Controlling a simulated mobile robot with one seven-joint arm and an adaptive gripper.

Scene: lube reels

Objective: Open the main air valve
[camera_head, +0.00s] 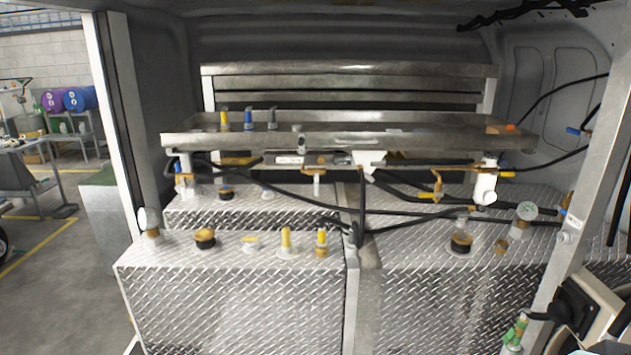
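I cannot tell for sure which valve is the main air valve. A brass valve with a yellow handle (434,190) stands above the right tank, near the middle right. Another yellow handle (495,173) lies level beside a white filter-like cylinder (485,186). A blue handle (575,131) sits on a hose line on the right wall. A small tag or fitting (573,221) is on the slanted post at right. The handles are too small to read as open or shut. My gripper is not in view.
Diamond-plate tanks (240,300) fill the lower middle, with caps and gauges on top. A metal shelf (340,140) spans above them. Black hoses (290,200) cross between. A slanted post (580,190) stands at right. Open floor (60,300) lies at left, beyond the door frame.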

